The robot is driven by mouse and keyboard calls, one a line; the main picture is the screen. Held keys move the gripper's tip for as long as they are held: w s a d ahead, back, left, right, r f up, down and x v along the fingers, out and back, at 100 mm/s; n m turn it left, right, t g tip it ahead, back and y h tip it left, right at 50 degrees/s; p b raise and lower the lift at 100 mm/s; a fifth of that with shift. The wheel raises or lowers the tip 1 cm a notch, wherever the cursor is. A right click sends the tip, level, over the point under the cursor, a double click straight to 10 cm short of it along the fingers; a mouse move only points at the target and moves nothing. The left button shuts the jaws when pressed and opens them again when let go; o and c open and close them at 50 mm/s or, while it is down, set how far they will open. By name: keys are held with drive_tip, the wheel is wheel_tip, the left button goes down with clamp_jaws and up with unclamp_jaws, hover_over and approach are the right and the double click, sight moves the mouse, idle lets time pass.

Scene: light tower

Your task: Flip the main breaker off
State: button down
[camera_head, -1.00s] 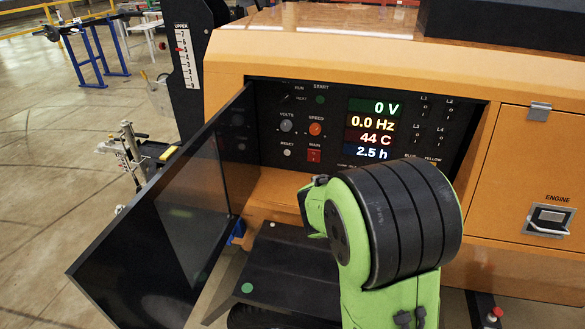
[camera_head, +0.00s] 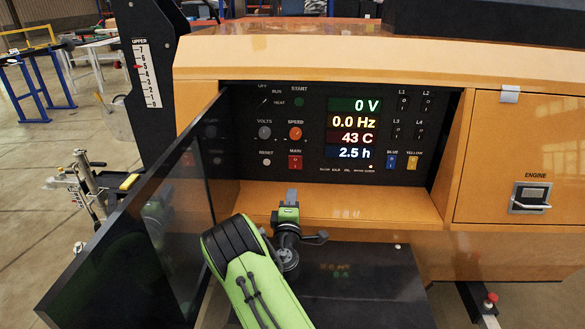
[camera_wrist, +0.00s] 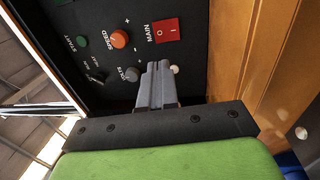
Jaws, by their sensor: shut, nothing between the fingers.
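The main breaker (camera_head: 295,162) is a small red rocker switch under the label MAIN, low on the black control panel (camera_head: 230,140). It also shows in the wrist view (camera_wrist: 166,30), near the top centre. My gripper (camera_head: 292,192) is in front of the panel, just below the breaker in the head view. In the wrist view my gripper's fingers (camera_wrist: 158,66) are together and empty, pointing at the panel just below the breaker in the picture. They look apart from the switch; the exact gap cannot be told.
Speed knob (camera_head: 295,132), volts knob (camera_head: 264,132) and reset button (camera_head: 266,161) sit close to the breaker. The open dark door (camera_head: 130,240) stands left of my arm. An orange ledge (camera_head: 350,203) runs below the panel. The engine door (camera_head: 520,150) is shut at right.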

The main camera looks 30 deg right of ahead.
sight(296, 160)
drive_tip(key=shift+d, duration=0.1)
drive_tip(key=shift+w+d+f, duration=0.1)
drive_tip(key=shift+w+d, duration=0.3)
drive_tip(key=shift+w, duration=0.1)
drive_tip(key=w+d+p, duration=0.1)
drive_tip(key=w+d+r+p, duration=0.1)
drive_tip(key=p, duration=0.1)
drive_tip(key=shift+w+r, duration=0.25)
drive_tip(key=shift+w, duration=0.05)
drive_tip(key=x, duration=0.3)
drive_tip(key=p+x, duration=0.1)
drive_tip(key=x, duration=0.5)
drive_tip(key=shift+w+f, duration=0.2)
drive_tip(key=shift+f, duration=0.1)
drive_tip(key=shift+p, duration=0.3)
